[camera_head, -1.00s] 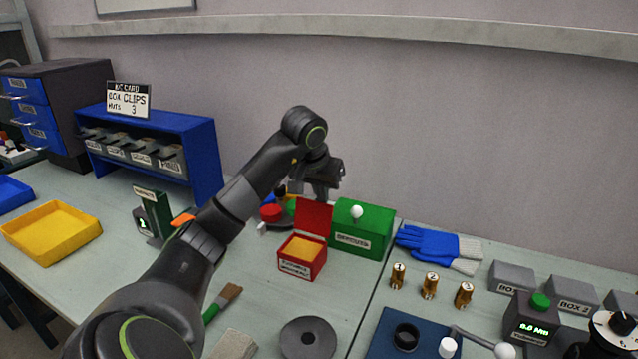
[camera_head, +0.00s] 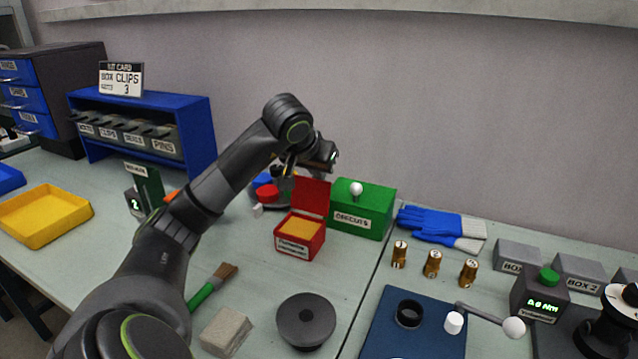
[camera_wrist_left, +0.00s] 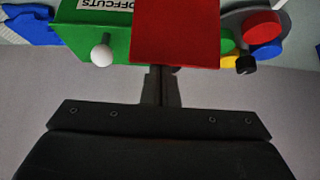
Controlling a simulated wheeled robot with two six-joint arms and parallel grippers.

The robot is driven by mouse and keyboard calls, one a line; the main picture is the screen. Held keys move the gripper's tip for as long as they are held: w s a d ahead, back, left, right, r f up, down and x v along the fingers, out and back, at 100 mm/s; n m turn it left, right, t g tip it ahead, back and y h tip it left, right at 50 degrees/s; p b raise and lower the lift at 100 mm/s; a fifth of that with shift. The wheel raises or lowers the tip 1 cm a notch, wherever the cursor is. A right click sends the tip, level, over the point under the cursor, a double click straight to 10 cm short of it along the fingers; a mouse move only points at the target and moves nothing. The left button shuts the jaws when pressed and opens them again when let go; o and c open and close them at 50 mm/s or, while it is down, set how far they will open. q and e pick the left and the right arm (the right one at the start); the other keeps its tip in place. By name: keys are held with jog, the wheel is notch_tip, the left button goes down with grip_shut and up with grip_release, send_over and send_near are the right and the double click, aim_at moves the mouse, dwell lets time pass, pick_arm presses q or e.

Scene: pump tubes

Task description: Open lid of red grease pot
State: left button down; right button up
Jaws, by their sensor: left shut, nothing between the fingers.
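The red grease pot (camera_head: 299,239) stands on the bench in the head view, with yellow-orange grease showing inside. Its red lid (camera_head: 312,197) stands up at the back, open. In the left wrist view the lid (camera_wrist_left: 175,35) is a red panel close in front of the fingers. My left gripper (camera_head: 285,170) is above and behind the lid, to its left; its fingers (camera_wrist_left: 160,82) are shut with nothing between them. I cannot tell whether the fingertips touch the lid. My right gripper is not in view.
A green offcuts box (camera_head: 362,212) with a white knob stands right beside the pot. Coloured round pieces (camera_head: 267,193) lie behind left. A brush (camera_head: 212,287), a grey block (camera_head: 226,331) and a dark disc (camera_head: 306,318) lie in front. Blue gloves (camera_head: 430,225) are right.

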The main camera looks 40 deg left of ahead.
pick_arm(q)
jog(key=shift+s+d+f+t+b, duration=0.2)
jog(key=shift+s+t+b, duration=0.25)
jog(key=shift+b, duration=0.35)
jog(key=shift+s+r+t+y+b, duration=0.1)
jog(key=shift+r+t+y+b, duration=0.1)
jog(key=shift+t+y+b, duration=0.15)
jog(key=shift+d, duration=0.1)
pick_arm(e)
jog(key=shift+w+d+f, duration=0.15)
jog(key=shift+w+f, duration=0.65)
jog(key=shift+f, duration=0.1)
